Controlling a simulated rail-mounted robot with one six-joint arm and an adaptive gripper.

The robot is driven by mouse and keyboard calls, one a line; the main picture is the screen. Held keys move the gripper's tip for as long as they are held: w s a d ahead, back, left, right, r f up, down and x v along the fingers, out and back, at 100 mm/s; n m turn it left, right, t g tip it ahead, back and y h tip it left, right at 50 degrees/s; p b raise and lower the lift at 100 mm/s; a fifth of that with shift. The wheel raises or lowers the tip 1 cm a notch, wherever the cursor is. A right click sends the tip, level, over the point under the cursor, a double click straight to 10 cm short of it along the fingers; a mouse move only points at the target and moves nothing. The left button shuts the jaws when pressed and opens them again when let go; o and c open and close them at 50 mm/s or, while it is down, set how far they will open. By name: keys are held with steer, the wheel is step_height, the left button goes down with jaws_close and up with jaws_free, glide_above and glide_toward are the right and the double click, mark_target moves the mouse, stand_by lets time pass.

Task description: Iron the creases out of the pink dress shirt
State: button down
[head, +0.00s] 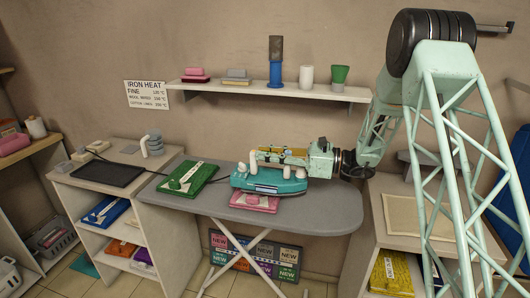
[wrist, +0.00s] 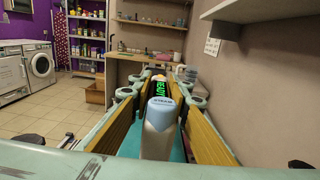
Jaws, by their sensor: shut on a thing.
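The pink dress shirt (head: 250,204) lies folded on the grey ironing board (head: 325,216). A teal iron (head: 270,184) is over the shirt and hides its rear part; whether the soleplate touches the cloth is not clear. My gripper (head: 265,156) comes in from the right and is shut on the iron's handle. In the wrist view the pale handle (wrist: 158,135) stands between the two yellow-padded fingers, with a blue steam button on top and a lit green "READY" display beyond it. Creases on the shirt are too small to tell.
A green folded shirt (head: 188,178) lies left of the iron on the board. Further left, a counter holds a dark mat (head: 108,174) and a grey coiled object (head: 152,144). A wall shelf (head: 270,90) with cups hangs behind. The board's right end is clear.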

mark_target(242, 164)
steer(key=shift+f, duration=0.55)
steer(key=shift+f+b, duration=0.4)
steer(key=shift+f, duration=0.3)
stand_by(0.7)
steer(key=shift+a, duration=0.1)
steer(key=shift+w+a+p, duration=0.1)
steer(key=shift+w+a, duration=0.15)
steer(key=shift+a, duration=1.2)
steer(key=shift+w+a+p, duration=0.1)
steer(key=shift+w+a, duration=0.1)
steer(key=shift+a, duration=1.25)
steer(key=shift+w+a+p, duration=0.1)
steer(key=shift+w+a, duration=0.15)
steer(key=shift+a, duration=1.2)
steer(key=shift+r, duration=0.1)
